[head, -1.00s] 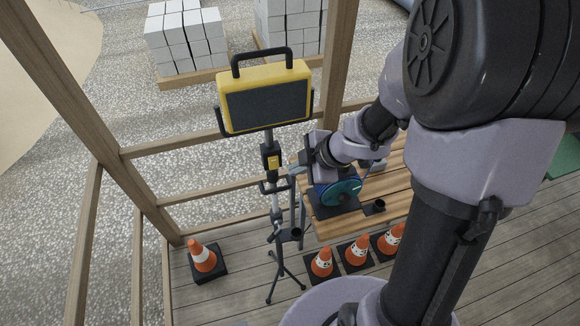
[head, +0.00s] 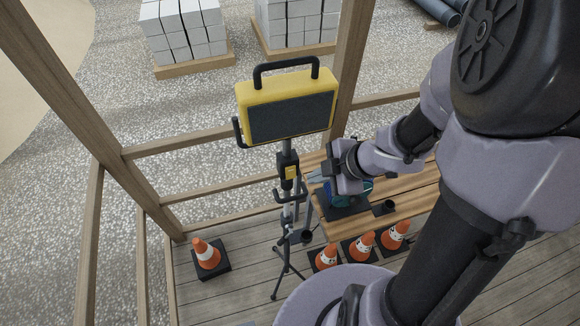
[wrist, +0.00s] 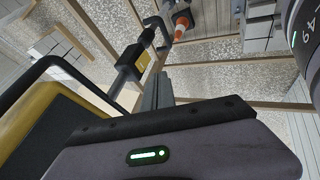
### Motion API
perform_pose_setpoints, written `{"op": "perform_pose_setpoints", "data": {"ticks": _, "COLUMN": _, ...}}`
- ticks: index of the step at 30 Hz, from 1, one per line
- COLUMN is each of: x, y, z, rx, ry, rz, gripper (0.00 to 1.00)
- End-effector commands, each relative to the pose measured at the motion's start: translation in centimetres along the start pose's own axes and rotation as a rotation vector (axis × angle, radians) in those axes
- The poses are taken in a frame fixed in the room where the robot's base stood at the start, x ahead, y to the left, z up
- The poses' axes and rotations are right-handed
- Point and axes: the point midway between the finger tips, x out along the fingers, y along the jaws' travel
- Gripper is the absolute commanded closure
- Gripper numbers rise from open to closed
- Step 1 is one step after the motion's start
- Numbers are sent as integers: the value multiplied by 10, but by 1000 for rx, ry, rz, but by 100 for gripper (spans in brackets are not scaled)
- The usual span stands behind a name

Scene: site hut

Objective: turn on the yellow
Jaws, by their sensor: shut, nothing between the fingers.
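The yellow work light (head: 285,105) stands on a black tripod in the head view, its panel dark. A black box with a yellow face (head: 291,172) sits on its pole below the lamp. In the wrist view the yellow face (wrist: 143,60) shows near upper centre, and the lamp's yellow housing (wrist: 40,130) fills the lower left. My gripper (head: 316,176) is shut and empty, just right of the box with its fingers pointing at the pole. Its fingers (wrist: 158,90) also show in the wrist view. I cannot tell whether they touch the pole.
A wooden table (head: 410,190) stands right of the tripod, with a teal and blue machine (head: 362,188) partly hidden behind my wrist. Several orange cones stand on the deck, one (head: 207,254) left of the tripod. Timber posts and rails (head: 190,145) run behind the light.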

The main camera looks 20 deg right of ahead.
Motion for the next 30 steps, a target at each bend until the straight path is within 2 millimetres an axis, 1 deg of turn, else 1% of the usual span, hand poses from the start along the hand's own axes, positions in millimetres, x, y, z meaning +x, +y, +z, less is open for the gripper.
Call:
{"op": "perform_pose_setpoints", "data": {"ticks": 4, "x": 2, "y": 0, "z": 0, "rx": 0, "ry": 0, "rz": 0, "gripper": 100}}
{"op": "perform_pose_setpoints", "data": {"ticks": 7, "x": 13, "y": -1, "z": 1, "rx": -1, "ry": 1, "rz": -1, "gripper": 100}}
{"op": "perform_pose_setpoints", "data": {"ticks": 18, "x": 94, "y": -2, "z": 2, "rx": 0, "ry": 1, "rz": -3, "gripper": 100}}
{"op": "perform_pose_setpoints", "data": {"ticks": 20, "x": 106, "y": -2, "z": 1, "rx": -2, "ry": 1, "rz": -3, "gripper": 100}}
{"op": "perform_pose_setpoints", "data": {"ticks": 21, "x": 106, "y": 6, "z": 0, "rx": -1, "ry": 0, "rz": -1, "gripper": 100}}
{"op": "perform_pose_setpoints", "data": {"ticks": 24, "x": 113, "y": 21, "z": 1, "rx": -1, "ry": 0, "rz": -1, "gripper": 100}}
{"op": "perform_pose_setpoints", "data": {"ticks": 27, "x": 118, "y": 29, "z": 2, "rx": -1, "ry": 0, "rz": -1, "gripper": 100}}
{"op": "perform_pose_setpoints", "data": {"ticks": 30, "x": 122, "y": 33, "z": 2, "rx": -1, "ry": -1, "rz": 0, "gripper": 100}}
